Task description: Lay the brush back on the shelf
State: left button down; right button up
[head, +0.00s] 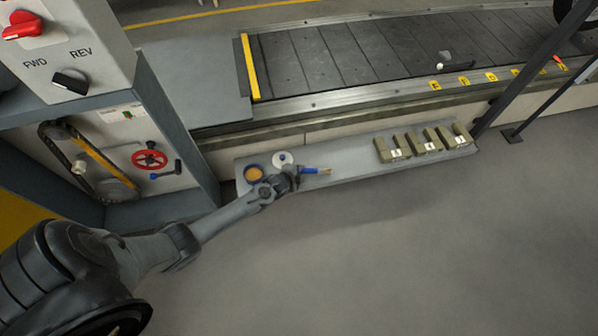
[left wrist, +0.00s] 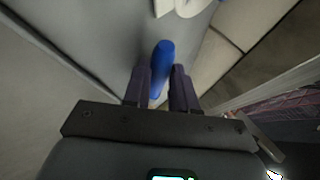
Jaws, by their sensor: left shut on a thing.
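The brush (head: 313,170) has a blue handle and a tan tip that points right in the head view. My left gripper (head: 294,173) is shut on its blue handle, which also shows between the two dark fingers in the left wrist view (left wrist: 162,58). The grey shelf (head: 350,169) runs along the foot of the conveyor. The brush is over the left half of the shelf; I cannot tell whether it touches it. In the left wrist view the brush's tip is hidden. My right gripper is not in view.
A tan-topped tin with a blue rim (head: 254,173) and a white round item (head: 282,158) stand at the shelf's left end, close to my gripper. Several numbered olive blocks (head: 427,141) stand at the right end. The shelf between is clear.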

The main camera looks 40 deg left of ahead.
pick_arm(q)
jog(key=shift+f, duration=0.35)
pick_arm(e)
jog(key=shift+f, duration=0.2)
pick_arm(q)
jog(key=shift+s+f, duration=0.1)
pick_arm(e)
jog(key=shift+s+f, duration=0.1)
